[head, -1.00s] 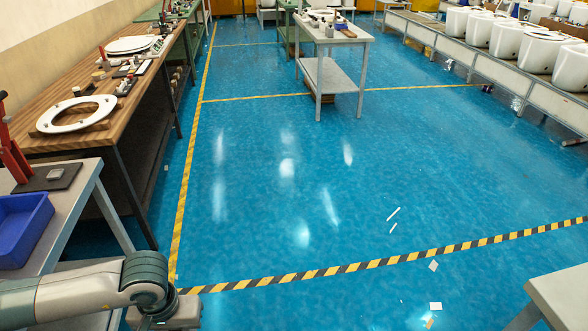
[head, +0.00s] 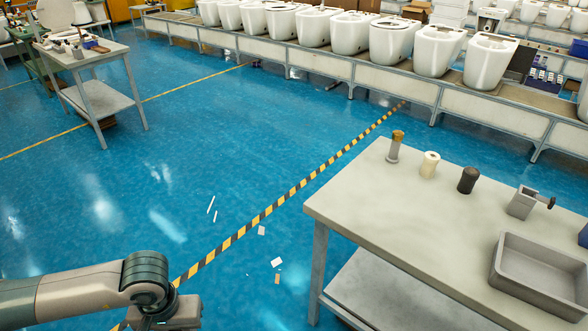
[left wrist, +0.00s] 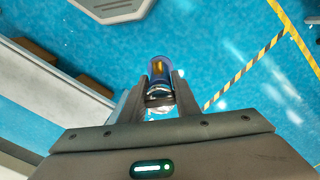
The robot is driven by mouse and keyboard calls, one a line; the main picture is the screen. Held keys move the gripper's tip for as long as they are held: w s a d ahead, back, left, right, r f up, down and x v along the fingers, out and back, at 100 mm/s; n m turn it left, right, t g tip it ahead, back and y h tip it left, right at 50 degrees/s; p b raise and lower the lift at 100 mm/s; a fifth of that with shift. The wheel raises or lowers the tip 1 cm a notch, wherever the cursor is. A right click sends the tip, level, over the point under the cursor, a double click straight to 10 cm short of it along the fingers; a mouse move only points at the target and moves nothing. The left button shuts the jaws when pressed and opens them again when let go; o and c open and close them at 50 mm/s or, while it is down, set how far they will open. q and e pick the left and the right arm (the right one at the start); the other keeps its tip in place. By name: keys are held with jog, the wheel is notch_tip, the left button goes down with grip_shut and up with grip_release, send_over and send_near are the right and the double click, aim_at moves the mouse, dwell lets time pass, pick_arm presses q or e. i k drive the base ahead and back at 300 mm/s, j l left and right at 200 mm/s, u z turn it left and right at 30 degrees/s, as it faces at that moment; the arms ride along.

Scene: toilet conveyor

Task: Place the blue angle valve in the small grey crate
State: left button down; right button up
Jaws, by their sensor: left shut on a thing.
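In the left wrist view my left gripper (left wrist: 159,100) is shut on a small blue and shiny metal piece, which looks like the blue angle valve (left wrist: 159,72). The valve sticks out beyond the fingertips, over the blue floor. In the head view my left arm comes in at the lower left; its fingers and the valve are hidden or out of frame there. The small grey crate (head: 531,289) stands on the grey table at the right, near its front edge, well to the right of my left arm. It looks empty. My right gripper is not in view.
The grey table (head: 400,222) also holds a brass-topped cylinder (head: 395,147), a cream roll (head: 430,165), a black cylinder (head: 468,180) and a grey block fixture (head: 522,202) behind the crate. A conveyor (head: 390,88) with several white toilets runs behind. Open floor lies between.

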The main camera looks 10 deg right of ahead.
aim_at(534, 278)
jog(key=k+l+z, duration=0.1)
jog(key=l+z, duration=0.75)
jog(key=l, duration=0.6)
jog(key=i+l, duration=0.1)
jog(key=l, duration=0.35)
jog(key=z, duration=0.05)
